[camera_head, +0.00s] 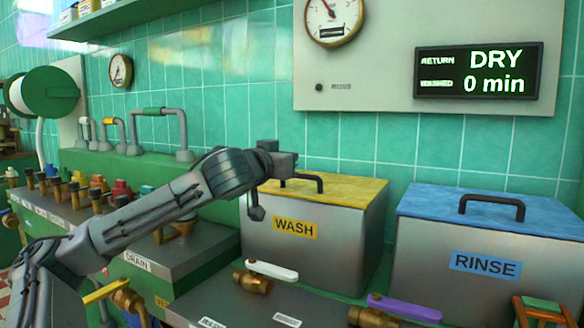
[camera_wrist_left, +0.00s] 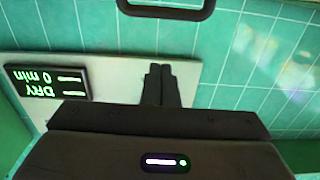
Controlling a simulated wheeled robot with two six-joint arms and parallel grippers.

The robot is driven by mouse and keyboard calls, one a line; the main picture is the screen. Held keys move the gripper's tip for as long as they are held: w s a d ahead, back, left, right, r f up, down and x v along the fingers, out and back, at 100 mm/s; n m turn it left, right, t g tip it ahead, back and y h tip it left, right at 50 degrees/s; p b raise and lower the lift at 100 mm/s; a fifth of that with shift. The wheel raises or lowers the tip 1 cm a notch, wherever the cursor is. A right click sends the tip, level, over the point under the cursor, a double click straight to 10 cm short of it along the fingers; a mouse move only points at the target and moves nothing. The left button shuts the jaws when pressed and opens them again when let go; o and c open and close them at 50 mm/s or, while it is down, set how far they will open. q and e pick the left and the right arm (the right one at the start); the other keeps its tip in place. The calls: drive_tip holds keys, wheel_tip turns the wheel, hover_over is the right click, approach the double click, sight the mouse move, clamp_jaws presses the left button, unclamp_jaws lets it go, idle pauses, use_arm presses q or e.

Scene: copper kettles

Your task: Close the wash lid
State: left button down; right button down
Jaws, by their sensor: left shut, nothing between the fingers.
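The wash box (camera_head: 300,247) is a grey metal box with a yellow WASH label. Its yellow wash lid (camera_head: 350,190) lies flat on top and looks level with the rim. A black handle (camera_head: 318,180) stands on the lid. My left gripper (camera_head: 288,165) is over the lid's back left part, close to the handle; whether they touch cannot be told. In the left wrist view my left gripper (camera_wrist_left: 160,70) is shut and empty, fingers together. A dark loop handle (camera_wrist_left: 165,10) shows at that view's top edge, apart from the fingers. My right gripper is not in view.
A rinse box (camera_head: 480,255) with a blue lid (camera_head: 490,210) stands to the right. A wall panel (camera_head: 390,75) with a gauge and a DRY display (camera_head: 478,70) is behind. Valves with white (camera_head: 272,270) and purple (camera_head: 405,307) levers sit in front.

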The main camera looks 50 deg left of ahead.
use_arm(q)
drive_tip(key=b+v, duration=0.5)
drive_tip(key=v, duration=0.2)
drive_tip(key=shift+s+r, duration=0.15)
drive_tip(key=shift+r, duration=0.05)
drive_tip(key=shift+d, duration=0.15)
